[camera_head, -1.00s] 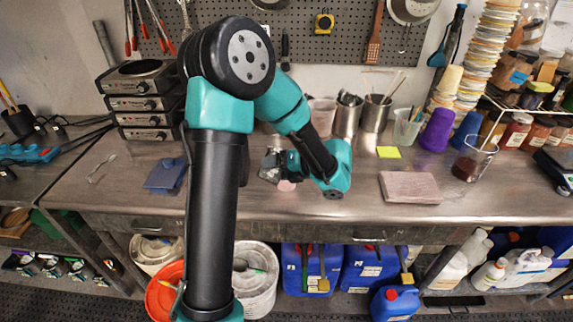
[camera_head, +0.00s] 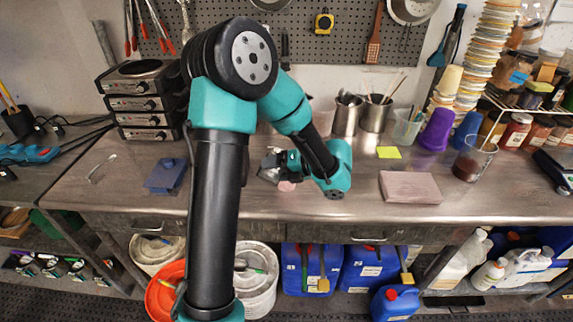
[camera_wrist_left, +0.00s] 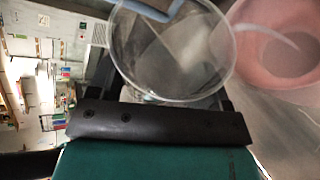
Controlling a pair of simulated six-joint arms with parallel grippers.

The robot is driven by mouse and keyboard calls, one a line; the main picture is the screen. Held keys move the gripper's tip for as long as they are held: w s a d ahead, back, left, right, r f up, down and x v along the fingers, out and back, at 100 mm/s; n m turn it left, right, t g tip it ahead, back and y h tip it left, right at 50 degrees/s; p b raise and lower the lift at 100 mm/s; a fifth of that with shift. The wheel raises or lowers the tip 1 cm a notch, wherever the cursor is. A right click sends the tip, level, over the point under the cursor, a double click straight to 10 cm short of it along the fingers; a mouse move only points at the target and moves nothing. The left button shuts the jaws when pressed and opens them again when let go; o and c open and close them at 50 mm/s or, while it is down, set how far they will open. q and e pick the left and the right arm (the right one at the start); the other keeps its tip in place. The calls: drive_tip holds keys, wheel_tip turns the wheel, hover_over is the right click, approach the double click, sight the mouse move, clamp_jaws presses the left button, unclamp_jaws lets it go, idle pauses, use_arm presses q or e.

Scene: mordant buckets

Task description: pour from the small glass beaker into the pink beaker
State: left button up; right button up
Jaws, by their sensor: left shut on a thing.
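My left gripper (camera_head: 280,165) is shut on the small glass beaker, low over the middle of the bench. In the left wrist view the clear glass beaker (camera_wrist_left: 170,50) is held in front of the dark jaw, with its round mouth toward the camera. The pink beaker (camera_wrist_left: 250,70) is right beside its rim. A pale curved streak runs from near the glass rim across the pink beaker's mouth; I cannot tell whether it is liquid. In the head view only a bit of the pink beaker (camera_head: 287,186) shows below the gripper. My right gripper is out of view.
A pink slab (camera_head: 410,187) lies to the right, and a blue folded cloth (camera_head: 166,175) to the left. Metal cups with tools (camera_head: 374,115), a purple cup (camera_head: 437,130) and a beaker of dark liquid (camera_head: 472,160) stand toward the back. The bench front is clear.

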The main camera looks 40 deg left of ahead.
use_arm(q)
drive_tip(key=shift+r+m+g, duration=0.2)
drive_tip(key=shift+m+g, duration=0.2)
idle(1.6)
drive_tip(key=shift+f+t, duration=0.2)
drive_tip(key=shift+t, duration=0.1)
drive_tip(key=n+t, duration=0.1)
drive_tip(key=r+n+t, duration=0.1)
drive_tip(key=shift+n, duration=0.4)
drive_tip(key=shift+s+f+n, duration=0.15)
drive_tip(key=shift+f+n, duration=0.15)
drive_tip(key=shift+n, duration=0.1)
